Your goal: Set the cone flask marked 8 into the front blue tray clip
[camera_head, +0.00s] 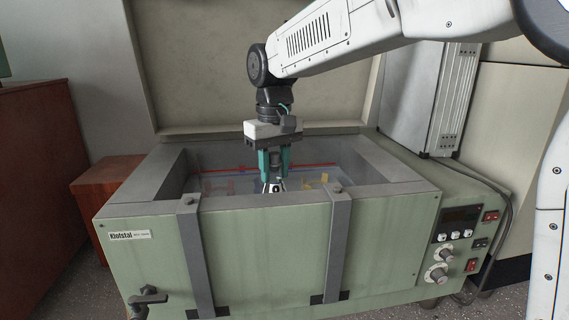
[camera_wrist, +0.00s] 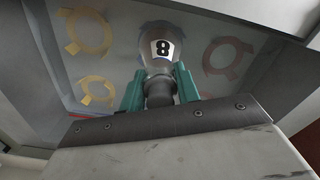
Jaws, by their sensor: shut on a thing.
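The cone flask marked 8 (camera_wrist: 161,50) is between the teal fingers of my gripper (camera_wrist: 160,92), held by its neck, with its black 8 on a white label facing the wrist camera. In the head view my gripper (camera_head: 273,162) points down inside the green shaker box, and the top of the flask (camera_head: 273,187) shows just above the front wall. A blue clip (camera_wrist: 150,27) shows in part behind the flask in the wrist view; the flask hides most of it. I cannot tell whether the flask touches it.
In the wrist view a yellow clip (camera_wrist: 88,32), another yellow clip (camera_wrist: 97,91) and a red clip (camera_wrist: 222,56) lie around the flask on the grey tray (camera_wrist: 125,60). The green box (camera_head: 265,250) has a raised rim, and two metal straps cross its front. Its lid (camera_head: 250,60) stands open behind.

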